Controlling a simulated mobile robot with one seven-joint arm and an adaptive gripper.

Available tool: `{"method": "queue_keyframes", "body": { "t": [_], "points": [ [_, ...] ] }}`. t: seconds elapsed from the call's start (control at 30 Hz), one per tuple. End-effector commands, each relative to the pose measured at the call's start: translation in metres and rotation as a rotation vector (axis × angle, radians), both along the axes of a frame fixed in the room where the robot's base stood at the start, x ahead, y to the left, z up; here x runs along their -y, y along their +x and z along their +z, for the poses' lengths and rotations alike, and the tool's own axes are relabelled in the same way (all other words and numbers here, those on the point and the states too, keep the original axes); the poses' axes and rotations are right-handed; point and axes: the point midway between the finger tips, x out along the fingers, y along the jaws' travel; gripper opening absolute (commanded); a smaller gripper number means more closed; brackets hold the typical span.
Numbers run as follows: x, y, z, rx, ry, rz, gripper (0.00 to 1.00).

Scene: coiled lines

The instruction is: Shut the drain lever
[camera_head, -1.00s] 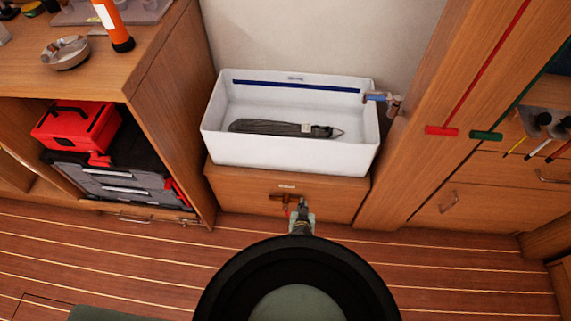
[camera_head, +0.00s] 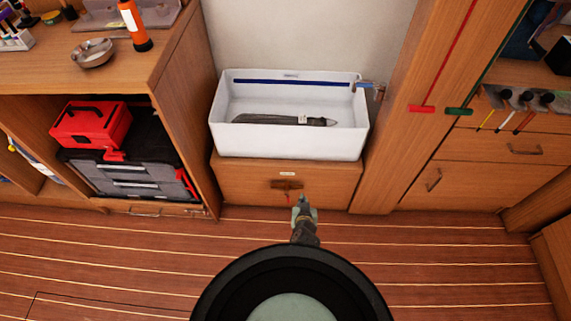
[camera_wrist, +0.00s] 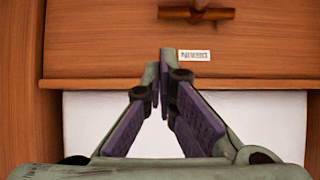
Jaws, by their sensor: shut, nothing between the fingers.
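The drain valve (camera_head: 287,185) is a short brown horizontal bar on the wooden front below the white basin. A small reddish piece, apparently its lever, hangs below the bar. My gripper (camera_head: 303,200) is just right of and slightly below the valve in the head view, with no visible contact. In the wrist view my gripper (camera_wrist: 164,82) has its fingertips together and empty, pointing at the wooden front near a small white label (camera_wrist: 194,55).
A shelf with a red box (camera_head: 90,125) is at left. The striped floor in front is clear.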

Motion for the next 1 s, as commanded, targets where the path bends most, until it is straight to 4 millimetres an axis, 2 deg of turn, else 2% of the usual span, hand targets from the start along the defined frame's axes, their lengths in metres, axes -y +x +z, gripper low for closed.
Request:
{"method": "queue_keyframes", "body": {
  "t": [0.03,0.6,0.8,1.0],
  "points": [
    [0.003,0.003,0.004,0.003,-0.001,0.000,0.00],
    [-0.036,0.072,0.083,0.182,-0.025,0.090,0.00],
    [-0.050,0.089,0.109,0.235,-0.028,0.116,0.00],
    [-0.059,0.097,0.125,0.265,-0.028,0.131,0.00]
  ]
}}
